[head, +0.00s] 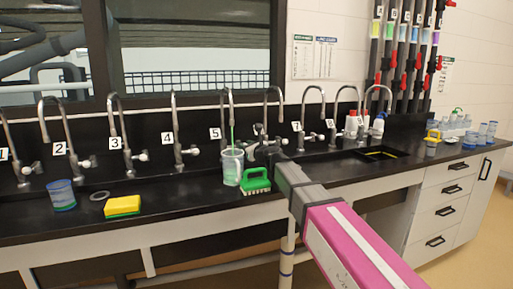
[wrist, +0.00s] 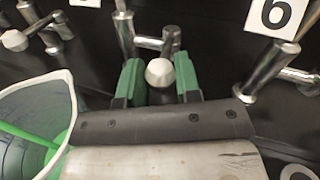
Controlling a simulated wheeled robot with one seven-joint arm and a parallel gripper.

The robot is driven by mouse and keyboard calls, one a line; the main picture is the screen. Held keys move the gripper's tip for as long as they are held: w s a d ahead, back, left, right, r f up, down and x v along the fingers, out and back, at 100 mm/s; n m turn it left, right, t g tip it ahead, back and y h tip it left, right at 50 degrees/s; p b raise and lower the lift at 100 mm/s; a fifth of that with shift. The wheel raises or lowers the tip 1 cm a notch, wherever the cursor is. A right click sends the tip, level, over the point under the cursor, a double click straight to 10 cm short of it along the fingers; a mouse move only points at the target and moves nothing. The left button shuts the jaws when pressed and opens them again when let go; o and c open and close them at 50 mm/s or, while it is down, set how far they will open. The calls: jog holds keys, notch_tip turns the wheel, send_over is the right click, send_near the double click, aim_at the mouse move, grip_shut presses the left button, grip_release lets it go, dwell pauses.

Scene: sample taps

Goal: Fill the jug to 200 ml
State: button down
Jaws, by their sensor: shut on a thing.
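A clear jug (head: 232,167) stands upright on the counter under the tap labelled 5 (head: 232,100). A thin green stream falls from that spout into the jug, and green liquid shows inside. The jug's rim and the stream also show at the left of the wrist view (wrist: 70,110); I cannot read its level marks. My gripper (head: 262,150) is at the tap 5 handle, right of the jug. In the wrist view the two green fingers (wrist: 160,82) are on either side of the handle's round pale knob (wrist: 160,72), shut on it.
A green brush (head: 255,182) lies just right of the jug. A yellow-green sponge (head: 122,207), a grey ring (head: 99,195) and a blue cup (head: 61,196) are further left. Tap 6 (wrist: 268,75) stands close to my gripper's right. Bottles and cups are far right.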

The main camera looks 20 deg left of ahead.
dwell(0.3)
jog(key=c, duration=0.8)
grip_release()
jog(key=v, duration=1)
jog(key=shift+s+d, duration=0.25)
jog(key=shift+d, duration=0.1)
